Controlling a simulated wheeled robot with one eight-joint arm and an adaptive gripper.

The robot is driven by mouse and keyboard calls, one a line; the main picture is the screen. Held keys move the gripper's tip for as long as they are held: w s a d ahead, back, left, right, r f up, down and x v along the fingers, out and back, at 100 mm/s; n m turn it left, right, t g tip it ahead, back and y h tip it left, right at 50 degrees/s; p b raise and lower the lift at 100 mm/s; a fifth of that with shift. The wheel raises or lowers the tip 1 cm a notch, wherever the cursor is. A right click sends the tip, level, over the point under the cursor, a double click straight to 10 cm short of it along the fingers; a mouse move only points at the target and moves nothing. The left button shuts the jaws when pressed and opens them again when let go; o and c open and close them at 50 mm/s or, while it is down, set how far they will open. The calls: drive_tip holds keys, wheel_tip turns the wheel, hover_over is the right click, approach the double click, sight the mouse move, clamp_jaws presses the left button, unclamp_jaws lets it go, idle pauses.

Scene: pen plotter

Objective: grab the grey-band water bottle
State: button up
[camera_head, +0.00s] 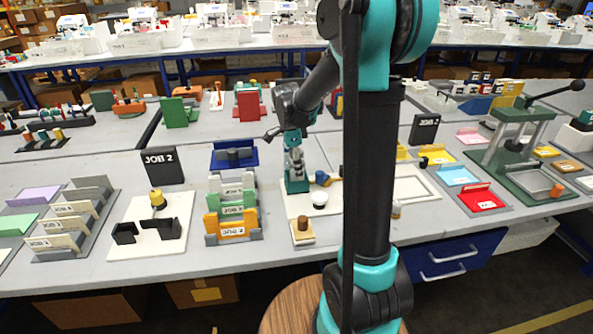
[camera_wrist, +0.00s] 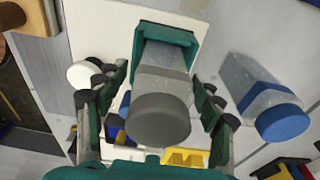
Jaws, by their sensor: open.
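A clear water bottle with a grey top (camera_wrist: 160,118) stands in a green holder (camera_wrist: 178,35) in the wrist view. My gripper (camera_wrist: 160,97) is open, with its dark fingers on either side of the bottle and visible gaps beside it. I cannot tell whether any finger touches it. In the head view my gripper (camera_head: 291,138) is over the green holder (camera_head: 297,184), and the bottle there is small and partly hidden. A second clear bottle with a blue cap (camera_wrist: 270,100) is to the right in the wrist view, outside the fingers.
A white round-topped item (camera_head: 319,199) and a wooden block with a brown knob (camera_head: 302,232) are near the holder. A black JOB 2 sign (camera_head: 163,166) and a rack of coloured plates (camera_head: 233,212) stand left. A green press (camera_head: 515,140) is at right.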

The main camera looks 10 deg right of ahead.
drive_tip(key=c, duration=1.1)
drive_tip(key=shift+c, duration=0.2)
drive_tip(key=shift+r, duration=0.15)
